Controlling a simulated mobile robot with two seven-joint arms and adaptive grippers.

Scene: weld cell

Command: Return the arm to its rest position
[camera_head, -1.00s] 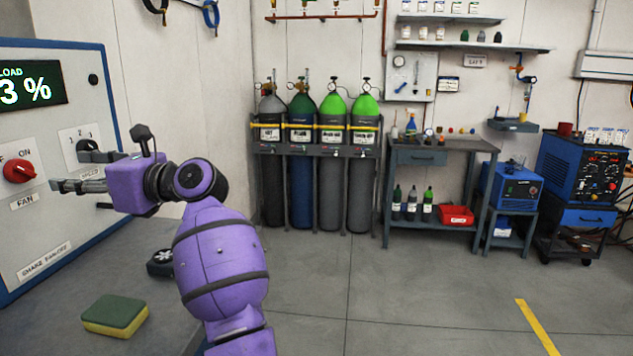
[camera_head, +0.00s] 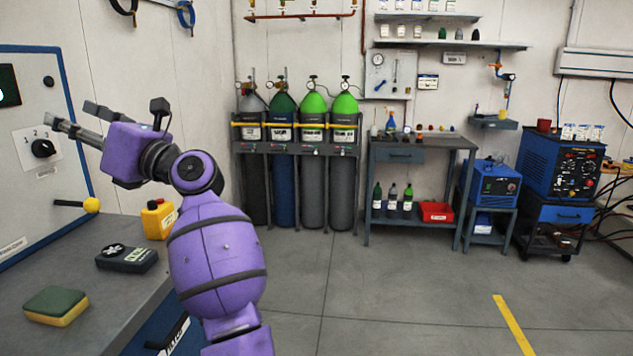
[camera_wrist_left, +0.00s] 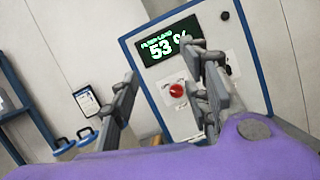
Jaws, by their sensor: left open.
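My left arm is purple and comes in from the lower middle of the head view. Its gripper (camera_head: 75,120) is open and empty, its dark grey fingers pointing left toward the control panel (camera_head: 25,190). In the head view the fingertips overlap the panel near a black rotary knob (camera_head: 43,148); they appear apart from it. In the left wrist view the two fingers of the gripper (camera_wrist_left: 165,100) are spread wide. Between and behind them shows the panel with a "53 %" display (camera_wrist_left: 165,45) and a red knob (camera_wrist_left: 176,90). My right gripper is not in view.
On the grey bench (camera_head: 105,305) lie a green-yellow sponge (camera_head: 56,305), a black device (camera_head: 126,258) and a yellow item (camera_head: 158,219). A yellow-ended lever (camera_head: 91,205) sticks out of the panel. Gas cylinders (camera_head: 312,185) stand behind.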

